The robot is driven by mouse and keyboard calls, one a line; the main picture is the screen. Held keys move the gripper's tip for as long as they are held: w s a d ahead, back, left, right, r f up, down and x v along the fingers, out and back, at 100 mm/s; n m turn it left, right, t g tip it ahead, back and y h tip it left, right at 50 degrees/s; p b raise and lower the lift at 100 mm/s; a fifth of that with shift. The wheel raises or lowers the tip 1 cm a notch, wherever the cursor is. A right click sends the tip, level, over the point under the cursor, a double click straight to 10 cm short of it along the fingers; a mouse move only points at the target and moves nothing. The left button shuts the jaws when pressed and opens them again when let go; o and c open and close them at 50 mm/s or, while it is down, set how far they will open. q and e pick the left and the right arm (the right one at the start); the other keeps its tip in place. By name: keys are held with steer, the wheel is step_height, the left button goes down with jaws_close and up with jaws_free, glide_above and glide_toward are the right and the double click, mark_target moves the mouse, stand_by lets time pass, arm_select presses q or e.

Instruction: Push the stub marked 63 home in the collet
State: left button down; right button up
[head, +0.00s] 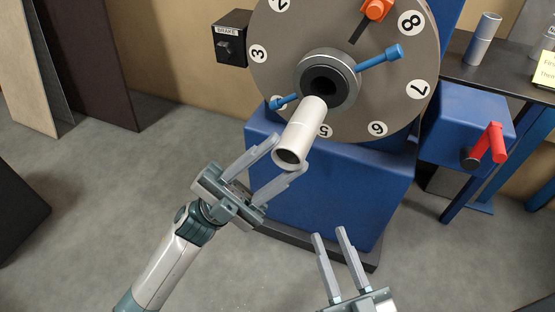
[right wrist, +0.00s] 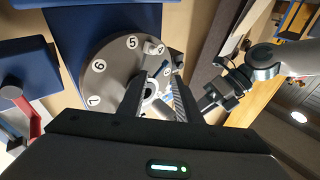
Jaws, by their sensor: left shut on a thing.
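A white tubular stub (head: 304,127) points into the dark bore of the collet (head: 347,69), a grey and black ring at the centre of the numbered disc (head: 285,82). Its far end is at the collet mouth; how deep it sits I cannot tell. No number 63 is readable on it. My left gripper (head: 291,152) is shut on the stub's near end, one finger on each side. My right gripper (head: 328,233) is open and empty, in front of the blue base and apart from the stub. Its two fingers also show in the right wrist view (right wrist: 157,88).
Blue handles (head: 380,60) stick out from the disc beside the collet, and an orange block (head: 376,9) sits at its top. A brake box (head: 232,38) is on the wall. A red-handled crank (head: 491,144) and a dark bench (head: 455,70) with another cylinder (head: 483,40) stand right.

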arm_select(q)
steer(key=shift+w, duration=0.15)
arm_select(e)
steer(key=shift+r, duration=0.1)
